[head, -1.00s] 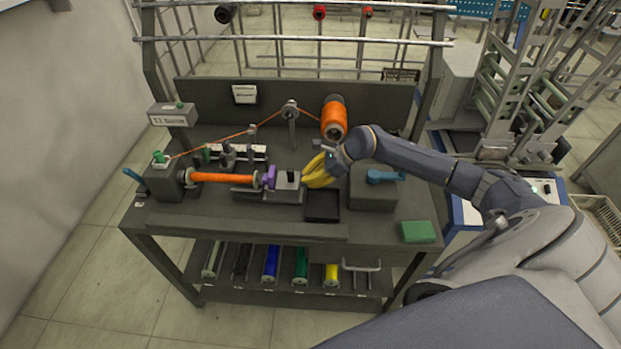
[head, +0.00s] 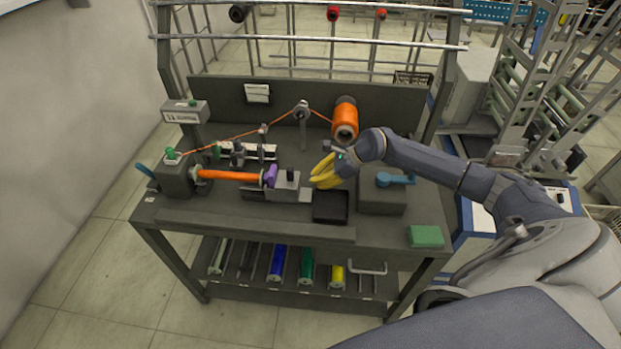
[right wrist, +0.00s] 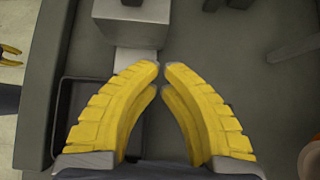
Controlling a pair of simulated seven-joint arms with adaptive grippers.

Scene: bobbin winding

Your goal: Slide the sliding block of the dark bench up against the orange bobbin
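The dark bench (head: 180,214) carries the orange bobbin (head: 230,176), lying horizontally at the left. The grey sliding block (head: 286,185) with its black knob sits at the bobbin's right; its purple nose (head: 271,175) meets or nearly meets the bobbin's end. I cannot tell if they touch. My right gripper (head: 312,178), with yellow fingers, is just right of the block, apart from it. In the right wrist view its fingertips (right wrist: 161,66) are together and empty, with bare rail (right wrist: 133,60) between them and the block (right wrist: 130,24). Yellow tips at that view's left edge may be my left gripper (right wrist: 10,51).
A black tray (head: 331,220) lies in front of my right gripper. A grey box with a blue handle (head: 395,179) stands to its right, a green pad (head: 426,237) at the front right corner. An orange thread spool (head: 345,119) and a guide post (head: 302,115) stand behind.

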